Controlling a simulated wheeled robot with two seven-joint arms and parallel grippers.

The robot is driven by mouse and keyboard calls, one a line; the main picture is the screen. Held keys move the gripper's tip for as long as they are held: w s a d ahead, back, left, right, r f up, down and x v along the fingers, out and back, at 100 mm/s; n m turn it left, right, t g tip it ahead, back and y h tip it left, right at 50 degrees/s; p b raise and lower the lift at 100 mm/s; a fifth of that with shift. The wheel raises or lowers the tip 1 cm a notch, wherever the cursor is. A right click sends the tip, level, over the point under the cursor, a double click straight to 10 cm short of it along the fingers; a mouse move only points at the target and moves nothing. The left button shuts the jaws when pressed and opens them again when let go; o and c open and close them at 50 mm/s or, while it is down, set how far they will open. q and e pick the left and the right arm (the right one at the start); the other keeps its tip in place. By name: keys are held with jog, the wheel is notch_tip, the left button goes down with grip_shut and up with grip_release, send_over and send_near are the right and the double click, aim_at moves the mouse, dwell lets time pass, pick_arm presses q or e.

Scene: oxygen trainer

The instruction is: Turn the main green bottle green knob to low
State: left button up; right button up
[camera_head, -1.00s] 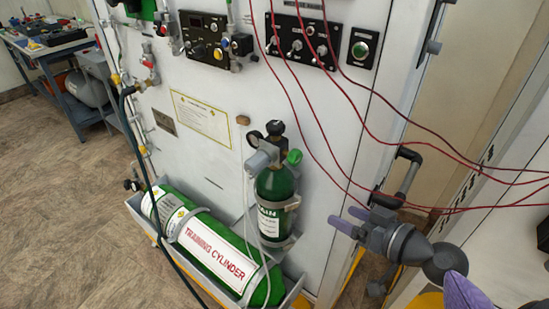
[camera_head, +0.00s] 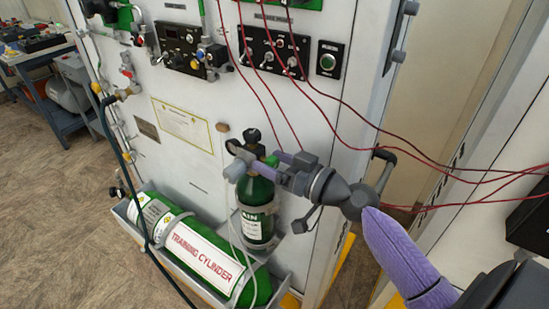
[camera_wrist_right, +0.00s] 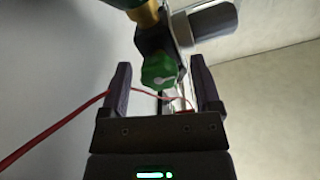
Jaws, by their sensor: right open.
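The main green bottle (camera_head: 257,200) stands upright on the panel's front, held by a bracket, with a grey and black valve on top. Its green knob (camera_head: 271,161) sits on the right side of the valve. In the right wrist view the green knob (camera_wrist_right: 159,72) shows with a white mark, between and slightly beyond the fingertips. My right gripper (camera_head: 268,162) is open, its fingers reaching to either side of the knob; it also shows in the right wrist view (camera_wrist_right: 160,75). I see no clear contact. My left gripper is out of view.
A green training cylinder (camera_head: 205,250) lies in a tray below left. Red wires (camera_head: 350,145) hang in front of the panel (camera_head: 200,100), and one passes near my gripper. Switches (camera_head: 276,52) are above. A dark hose (camera_head: 125,165) runs down the left.

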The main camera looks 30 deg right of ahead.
grip_shut()
dwell(0.3)
